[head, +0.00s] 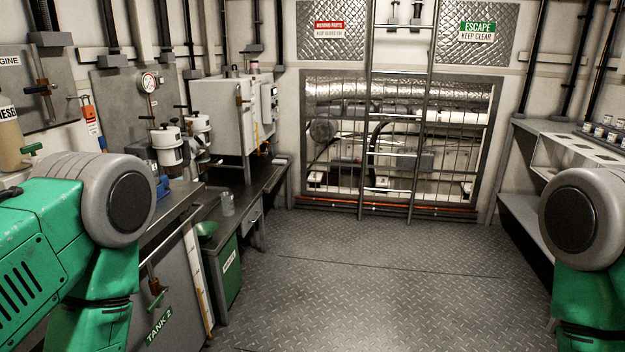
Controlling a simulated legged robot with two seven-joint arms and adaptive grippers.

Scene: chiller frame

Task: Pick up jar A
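A clear, glass-like jar (228,204) stands upright on the dark bench on the left. Several small jars with pale labels (604,132) stand in a row on the right-hand shelf, at the picture's edge. The lettering on these is too small to read, so I cannot tell which one is jar A. My green and grey arms show at the left and right edges, but both grippers are out of view.
The bench (262,178) runs along the left wall, with a green bin (229,272) below. A ladder (398,120) stands before the barred opening at the back. The tread-plate floor (370,285) is clear.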

